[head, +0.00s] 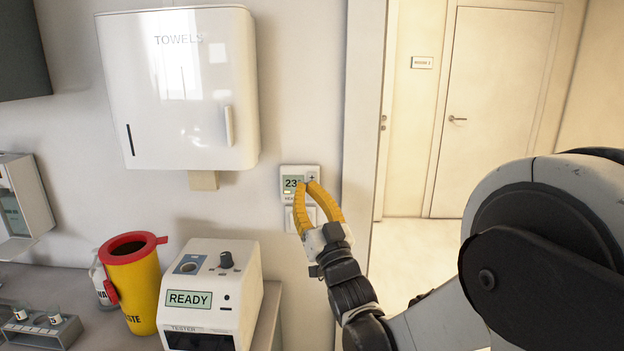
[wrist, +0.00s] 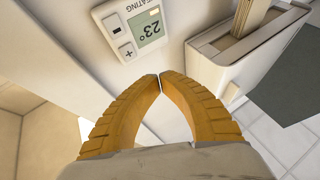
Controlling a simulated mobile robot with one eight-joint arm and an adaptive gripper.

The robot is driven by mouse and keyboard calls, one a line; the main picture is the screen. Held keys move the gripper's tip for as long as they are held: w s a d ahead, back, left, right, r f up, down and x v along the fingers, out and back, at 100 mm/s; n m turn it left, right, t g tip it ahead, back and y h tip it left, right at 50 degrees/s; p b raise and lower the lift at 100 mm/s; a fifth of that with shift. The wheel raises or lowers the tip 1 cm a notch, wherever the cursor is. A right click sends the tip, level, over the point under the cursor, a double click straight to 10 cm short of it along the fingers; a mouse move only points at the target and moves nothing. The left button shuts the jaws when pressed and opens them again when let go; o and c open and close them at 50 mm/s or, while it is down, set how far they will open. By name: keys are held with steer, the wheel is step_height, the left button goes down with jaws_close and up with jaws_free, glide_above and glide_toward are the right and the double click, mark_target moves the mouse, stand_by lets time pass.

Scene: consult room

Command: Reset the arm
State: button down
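My arm reaches forward from the right side of the head view. My gripper (head: 307,184) has two yellow fingers and is up at the wall thermostat (head: 290,180). In the wrist view, the fingertips of my gripper (wrist: 160,78) meet or nearly meet, with nothing between them. The thermostat (wrist: 133,28) shows there above the fingertips, with a 23° display and minus and plus buttons. The fingertips are apart from its buttons in that view. In the head view, the fingers cover part of its lower right and of the white plate below it.
A towel dispenser (head: 178,90) hangs on the wall, left of and above my gripper. Below it, a tester marked READY (head: 212,290) and a yellow bin with a red rim (head: 133,285) stand on the counter (head: 80,300). An open doorway and a closed door (head: 492,110) are to the right.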

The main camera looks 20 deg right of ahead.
stand_by(0.3)
steer(key=s+f+g+h, duration=0.1)
steer(key=s+f+g, duration=0.7)
steer(key=s, duration=0.6)
steer(key=s+d+f+g+h, duration=0.1)
steer(key=s+f+g, duration=0.7)
steer(key=s+f, duration=0.4)
steer(key=shift+s+d+f+m+g, duration=0.2)
steer(key=shift+s+d+m+g, duration=0.15)
steer(key=shift+s, duration=0.75)
steer(key=shift+a, duration=0.15)
